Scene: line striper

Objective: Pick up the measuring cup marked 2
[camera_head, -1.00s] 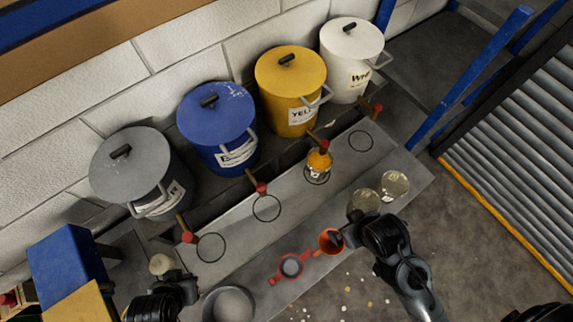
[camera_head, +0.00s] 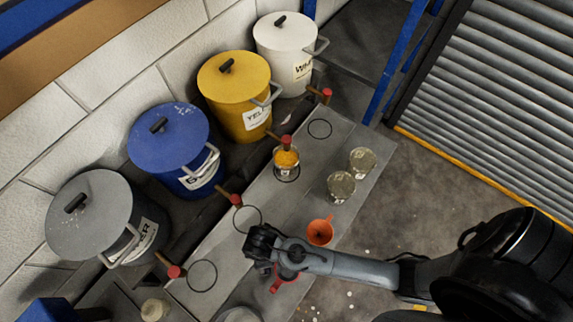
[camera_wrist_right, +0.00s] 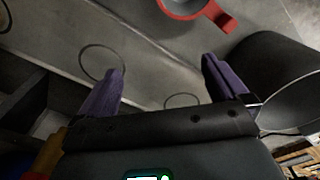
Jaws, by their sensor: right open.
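Two clear measuring cups, a far one (camera_head: 362,160) and a nearer one (camera_head: 341,186), stand on the right part of the grey bench. A third cup (camera_head: 286,162) with yellow-orange contents stands under the yellow bucket's tap. I cannot read which is marked 2. My right gripper (camera_head: 258,242) is over the bench, left of the orange funnel and apart from all three cups. In the wrist view the right gripper (camera_wrist_right: 163,88) is open, with nothing between its purple fingers. My left gripper does not show.
An orange funnel (camera_head: 319,232) and a red handled item (camera_head: 277,286) lie near my right arm. Grey (camera_head: 90,215), blue (camera_head: 168,137), yellow (camera_head: 232,84) and white (camera_head: 288,45) buckets line the wall. Their taps project over drawn circles on the bench.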

